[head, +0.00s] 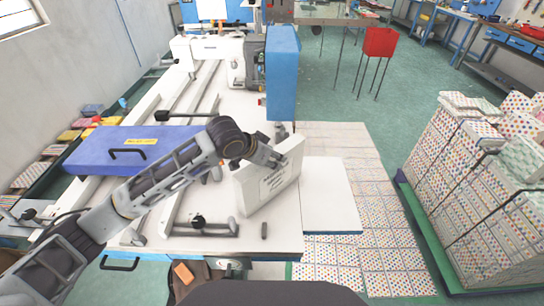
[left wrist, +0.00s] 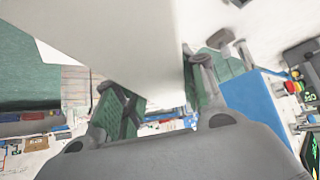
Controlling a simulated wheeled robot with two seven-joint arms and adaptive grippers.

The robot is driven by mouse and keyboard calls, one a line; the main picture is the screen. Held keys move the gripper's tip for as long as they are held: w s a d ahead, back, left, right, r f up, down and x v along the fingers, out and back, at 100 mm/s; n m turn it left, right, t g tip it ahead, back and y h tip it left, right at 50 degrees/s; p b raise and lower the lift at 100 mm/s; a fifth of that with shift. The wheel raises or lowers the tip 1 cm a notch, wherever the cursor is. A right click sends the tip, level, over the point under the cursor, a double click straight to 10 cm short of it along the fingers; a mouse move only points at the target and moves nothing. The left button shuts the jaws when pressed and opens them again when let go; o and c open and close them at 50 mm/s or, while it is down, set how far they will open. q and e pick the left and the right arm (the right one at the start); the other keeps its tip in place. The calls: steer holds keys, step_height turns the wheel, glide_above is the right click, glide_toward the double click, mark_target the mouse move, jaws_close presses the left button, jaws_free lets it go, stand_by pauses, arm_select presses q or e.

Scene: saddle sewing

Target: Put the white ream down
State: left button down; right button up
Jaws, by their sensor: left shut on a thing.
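In the left wrist view the ream (left wrist: 130,40) fills the upper middle, between the two fingers of the left gripper (left wrist: 158,88). My right gripper is in neither view.
A lower-looking white side panel (head: 332,205) adjoins the table on the right. A blue cover (head: 125,146) lies at left, and a blue machine housing (head: 282,70) stands behind the ream. Patterned stacks (head: 470,190) stand at right on a green base. A red bin (head: 380,42) is farther back.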

arm_select(q)
steer(key=c, duration=0.9)
jaws_free()
steer(key=shift+r, duration=0.15)
steer(key=shift+v, duration=6)
steer(key=shift+s, duration=0.1)
